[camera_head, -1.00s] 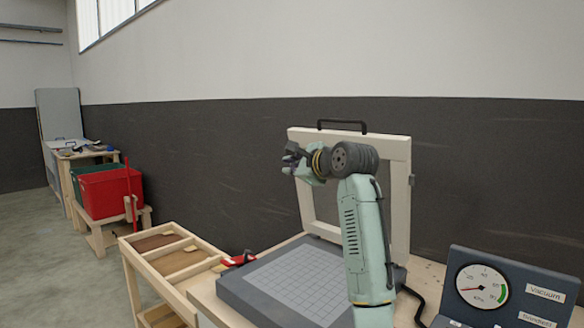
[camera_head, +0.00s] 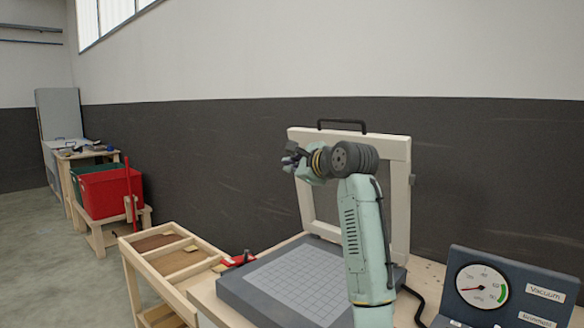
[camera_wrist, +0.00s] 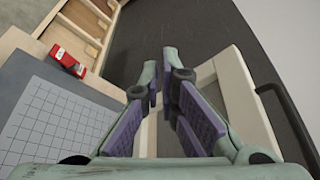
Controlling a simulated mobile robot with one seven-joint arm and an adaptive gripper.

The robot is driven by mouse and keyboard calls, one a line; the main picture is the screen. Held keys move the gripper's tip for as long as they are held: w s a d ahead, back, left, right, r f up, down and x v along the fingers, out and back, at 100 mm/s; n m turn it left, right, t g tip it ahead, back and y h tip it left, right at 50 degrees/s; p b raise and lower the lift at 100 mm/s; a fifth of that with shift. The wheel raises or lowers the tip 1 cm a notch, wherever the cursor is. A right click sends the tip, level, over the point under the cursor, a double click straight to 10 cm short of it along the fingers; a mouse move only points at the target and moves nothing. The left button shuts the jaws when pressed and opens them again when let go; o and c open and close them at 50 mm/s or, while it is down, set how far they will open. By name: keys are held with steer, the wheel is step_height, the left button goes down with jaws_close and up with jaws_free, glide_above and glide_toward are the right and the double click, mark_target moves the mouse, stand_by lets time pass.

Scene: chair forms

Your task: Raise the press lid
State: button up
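The press lid (camera_head: 402,205) is a pale wooden frame that stands upright at the back of the press. Its dark handle (camera_head: 342,126) is on the top edge; in the wrist view the handle (camera_wrist: 288,118) shows at the right. The grey press bed (camera_head: 240,290) with a white grid sheet lies exposed below the lid. My gripper (camera_head: 290,158) is in front of the lid's upper left part, apart from the handle. In the wrist view my gripper (camera_wrist: 164,88) has its purple-padded fingers apart with nothing between them.
A red object (camera_head: 238,260) lies at the press's left rear corner. A wooden tray stand (camera_head: 130,262) is to the left. A vacuum gauge box (camera_head: 512,290) stands at the right, with a black cable beside it. A red bin (camera_head: 108,192) stands farther back.

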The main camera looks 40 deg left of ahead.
steer(key=o, duration=0.6)
steer(key=v, duration=1.2)
